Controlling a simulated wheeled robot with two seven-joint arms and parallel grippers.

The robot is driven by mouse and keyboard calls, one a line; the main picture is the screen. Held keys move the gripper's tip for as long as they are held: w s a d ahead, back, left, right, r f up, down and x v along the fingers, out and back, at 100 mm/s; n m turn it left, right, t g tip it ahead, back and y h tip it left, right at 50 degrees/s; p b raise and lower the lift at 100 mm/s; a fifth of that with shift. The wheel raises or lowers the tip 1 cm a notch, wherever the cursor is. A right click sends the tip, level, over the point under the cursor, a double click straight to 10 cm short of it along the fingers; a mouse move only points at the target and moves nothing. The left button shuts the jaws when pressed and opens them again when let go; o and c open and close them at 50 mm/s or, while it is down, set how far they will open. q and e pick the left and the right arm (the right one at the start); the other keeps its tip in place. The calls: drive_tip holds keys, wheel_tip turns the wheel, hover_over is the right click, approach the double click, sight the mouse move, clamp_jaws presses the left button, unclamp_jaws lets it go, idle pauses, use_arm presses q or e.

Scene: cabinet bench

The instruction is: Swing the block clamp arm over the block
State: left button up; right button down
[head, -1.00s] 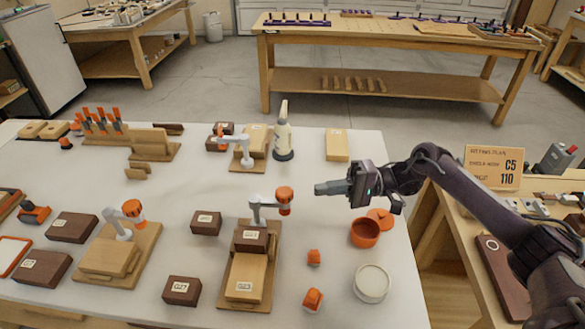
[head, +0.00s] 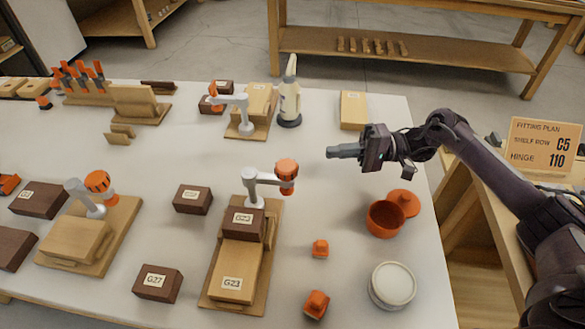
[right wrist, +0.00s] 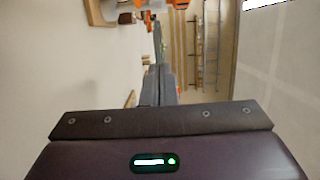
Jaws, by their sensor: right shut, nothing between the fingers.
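The nearest middle fixture has a wooden base (head: 216,290), a light block (head: 237,262) labelled G23 and a dark block (head: 243,225) at its far end. Its grey clamp arm (head: 265,179) with an orange knob (head: 286,165) points right, away from the light block. My right gripper (head: 332,152) is shut and empty, above the table to the right of the knob and apart from it. Its closed fingers show in the right wrist view (right wrist: 158,88). Two similar clamps stand at the left (head: 92,198) and at the back (head: 240,105). My left gripper is not in view.
An orange pot (head: 385,220), a white round tub (head: 392,286) and small orange pieces (head: 320,249) lie to the right. Loose dark blocks (head: 193,200) lie left. White table shows between them.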

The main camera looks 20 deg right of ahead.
sight(269, 179)
drive_tip(key=shift+s+a+r, duration=0.1)
drive_tip(key=shift+s+r, duration=0.05)
drive_tip(key=shift+s, duration=0.05)
drive_tip(key=s+a+p, duration=0.2)
drive_tip(key=a+p, duration=0.3)
drive_tip(key=a, duration=0.6)
drive_tip(key=shift+a, duration=0.2)
